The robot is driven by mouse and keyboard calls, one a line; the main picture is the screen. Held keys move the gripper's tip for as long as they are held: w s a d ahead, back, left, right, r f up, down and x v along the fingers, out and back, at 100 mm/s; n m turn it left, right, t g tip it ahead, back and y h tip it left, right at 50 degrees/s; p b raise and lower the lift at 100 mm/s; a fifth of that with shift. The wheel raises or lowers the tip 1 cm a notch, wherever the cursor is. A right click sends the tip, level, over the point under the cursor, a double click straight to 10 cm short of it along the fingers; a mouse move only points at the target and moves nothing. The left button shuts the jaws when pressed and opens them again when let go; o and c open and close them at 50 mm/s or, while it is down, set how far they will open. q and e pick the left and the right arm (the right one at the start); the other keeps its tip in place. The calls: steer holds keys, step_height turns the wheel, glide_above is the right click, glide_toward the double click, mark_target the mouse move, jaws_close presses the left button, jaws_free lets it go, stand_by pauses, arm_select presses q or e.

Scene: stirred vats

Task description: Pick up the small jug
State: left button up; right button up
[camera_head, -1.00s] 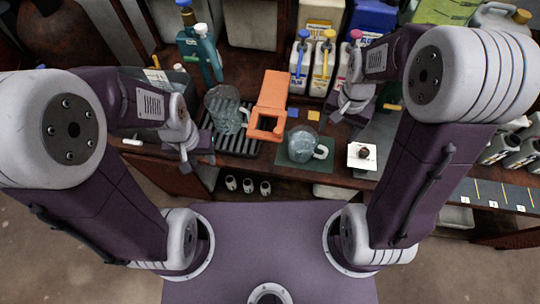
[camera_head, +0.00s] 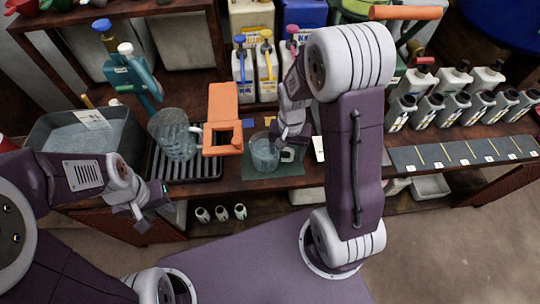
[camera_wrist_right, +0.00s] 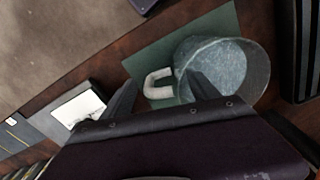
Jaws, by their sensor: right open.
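The small jug (camera_head: 264,154) is clear with a pale handle and stands upright on a green mat (camera_head: 290,170) on the bench. In the right wrist view the jug (camera_wrist_right: 228,72) shows from above, with its white handle (camera_wrist_right: 157,80) towards my fingers. My right gripper (camera_head: 288,142) is beside the jug on its handle side. Its fingers (camera_wrist_right: 163,92) are apart, with the handle in the gap between them in that view; whether they touch it I cannot tell. My left gripper (camera_head: 146,212) hangs empty in front of the bench, away from the jug; its finger gap is unclear.
A larger jug (camera_head: 174,136) stands on a black slatted rack (camera_head: 205,168) to the left. An orange stand (camera_head: 222,105) is between the jugs. Bottles with pumps (camera_head: 266,72) are behind. A white square (camera_wrist_right: 78,108) lies near the mat. Grey bottles (camera_head: 435,108) line the right.

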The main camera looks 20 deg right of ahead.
mark_target(287, 159)
step_height(287, 159, down, 3)
steer(key=shift+f, duration=0.1)
steer(key=shift+c, duration=0.2)
jaws_close()
steer(key=shift+r, duration=0.25)
step_height(287, 159, up, 4)
steer(key=shift+w+r+p, duration=0.1)
steer(key=shift+r+p, duration=0.15)
steer(key=shift+p, duration=0.35)
steer(key=s+d+r+p, duration=0.1)
steer(key=s+d+r, duration=0.5)
steer(key=d, duration=0.3)
steer(key=shift+s+r, duration=0.15)
steer(key=shift+s, duration=0.6)
